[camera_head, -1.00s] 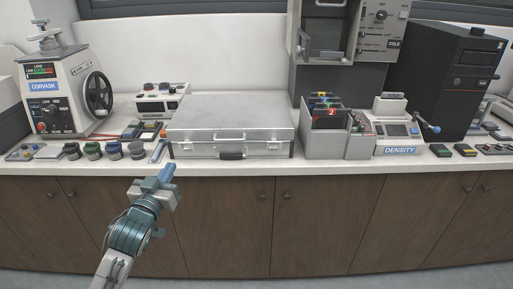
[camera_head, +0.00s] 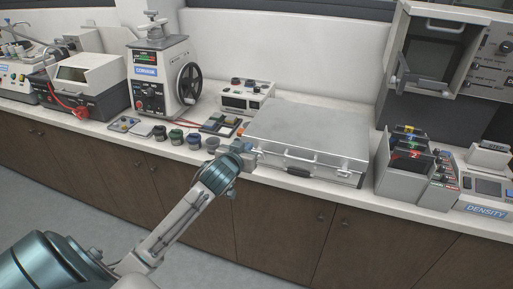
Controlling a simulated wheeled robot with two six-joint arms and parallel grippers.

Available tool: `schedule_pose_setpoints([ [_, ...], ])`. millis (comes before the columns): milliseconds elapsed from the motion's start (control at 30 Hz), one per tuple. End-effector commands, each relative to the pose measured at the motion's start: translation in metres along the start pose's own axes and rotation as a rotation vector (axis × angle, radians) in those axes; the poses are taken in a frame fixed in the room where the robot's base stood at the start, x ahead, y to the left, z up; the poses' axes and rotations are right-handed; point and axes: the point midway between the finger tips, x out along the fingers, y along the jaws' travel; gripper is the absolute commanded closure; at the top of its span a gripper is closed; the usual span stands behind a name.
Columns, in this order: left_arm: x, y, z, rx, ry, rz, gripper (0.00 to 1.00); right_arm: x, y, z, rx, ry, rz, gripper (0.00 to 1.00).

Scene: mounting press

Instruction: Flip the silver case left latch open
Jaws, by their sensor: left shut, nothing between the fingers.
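The silver case (camera_head: 312,130) lies closed on the counter, its front facing me, with a dark handle (camera_head: 299,172) at the middle of the front. My left gripper (camera_head: 248,154) is shut and empty at the left end of the case's front face. The left latch is in this area, and the gripper partly hides it. I cannot tell whether the fingers touch the latch or whether it is open. The right latch (camera_head: 343,174) shows on the right part of the front. My right gripper is not in view.
Several dark jars (camera_head: 176,136) stand left of the case. A small white device (camera_head: 246,97) is behind it, and the press with a black wheel (camera_head: 160,80) is at the back left. A grey bin of folders (camera_head: 402,165) stands right of the case. The counter's front edge runs below.

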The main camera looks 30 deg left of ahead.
Motion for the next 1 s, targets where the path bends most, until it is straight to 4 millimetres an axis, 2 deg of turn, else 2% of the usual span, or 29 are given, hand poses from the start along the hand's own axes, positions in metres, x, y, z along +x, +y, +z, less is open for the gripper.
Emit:
schedule_pose_setpoints([
  [167,0.012,0.000,-0.002,-0.001,0.000,-0.001,1.00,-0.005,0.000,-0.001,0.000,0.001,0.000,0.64],
  [667,0.102,0.001,-0.003,-0.002,0.000,0.000,1.00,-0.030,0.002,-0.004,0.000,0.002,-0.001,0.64],
  [800,0.091,0.000,0.022,0.001,-0.006,0.001,1.00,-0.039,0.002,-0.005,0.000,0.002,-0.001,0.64],
  [1000,0.087,0.001,0.036,0.000,-0.002,0.001,1.00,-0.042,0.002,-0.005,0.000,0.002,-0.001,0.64],
])
